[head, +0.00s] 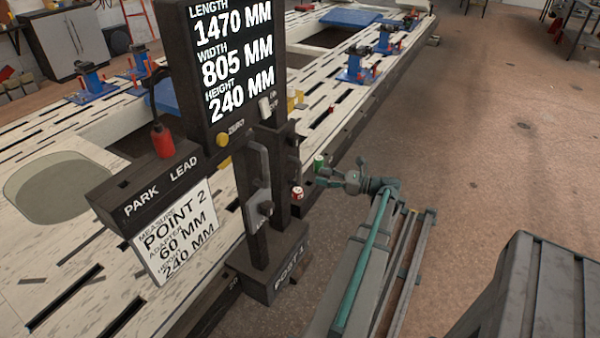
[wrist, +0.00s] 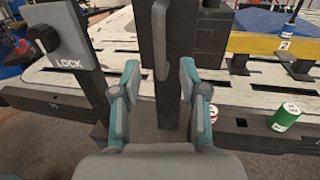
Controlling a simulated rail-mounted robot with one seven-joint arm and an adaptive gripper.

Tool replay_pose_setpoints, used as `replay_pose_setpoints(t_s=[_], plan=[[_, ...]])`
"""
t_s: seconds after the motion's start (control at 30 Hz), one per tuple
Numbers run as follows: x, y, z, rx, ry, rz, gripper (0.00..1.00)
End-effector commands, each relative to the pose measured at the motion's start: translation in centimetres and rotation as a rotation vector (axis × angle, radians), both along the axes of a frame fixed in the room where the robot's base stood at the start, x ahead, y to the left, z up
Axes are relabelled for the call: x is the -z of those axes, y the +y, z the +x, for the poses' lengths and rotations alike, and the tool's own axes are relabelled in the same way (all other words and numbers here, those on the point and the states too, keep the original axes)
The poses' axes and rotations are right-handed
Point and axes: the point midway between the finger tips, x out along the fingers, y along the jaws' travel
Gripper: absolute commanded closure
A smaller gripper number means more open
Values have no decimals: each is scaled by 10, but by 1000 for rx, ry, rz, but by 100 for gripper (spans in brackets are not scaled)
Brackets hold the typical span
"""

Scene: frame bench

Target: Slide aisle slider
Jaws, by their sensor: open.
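The slider appears to be the dark upright post (wrist: 173,104) with a grey vertical bar handle (wrist: 160,38) in the wrist view. In the head view a dark upright (head: 283,165) rises from a base marked "POINT 1" (head: 278,284). My gripper (wrist: 158,82) is open, with one finger on each side of the post and the lower end of the handle. I cannot tell whether either finger touches. In the head view my gripper (head: 325,175) is right of the uprights, small and partly hidden. A plate marked "LOCK" (wrist: 62,40) with a dark knob is left of the handle.
A green can (wrist: 286,117) and a red-white can (head: 297,193) are near my gripper. The display board (head: 232,60) and "PARK LEAD" box (head: 150,184) stand left over the slotted bench (head: 60,140). Open floor (head: 480,130) lies to the right.

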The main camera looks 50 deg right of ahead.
Motion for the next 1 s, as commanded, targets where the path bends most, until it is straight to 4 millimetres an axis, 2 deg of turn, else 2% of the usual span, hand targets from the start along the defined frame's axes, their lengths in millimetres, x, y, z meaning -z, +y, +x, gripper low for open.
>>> replay_pose_setpoints(t_s=[0.3, 0.5, 0.7, 0.93, 0.97, 1.0], plan=[[0, 18, 52, -3, 0, -2, 57], [1, 25, 76, -2, 1, -3, 57], [0, 28, 85, 0, 0, -3, 57], [0, 28, 85, 0, 0, -3, 57], [0, 28, 85, 0, 0, -3, 58], [0, 28, 85, 0, 0, -3, 65]])
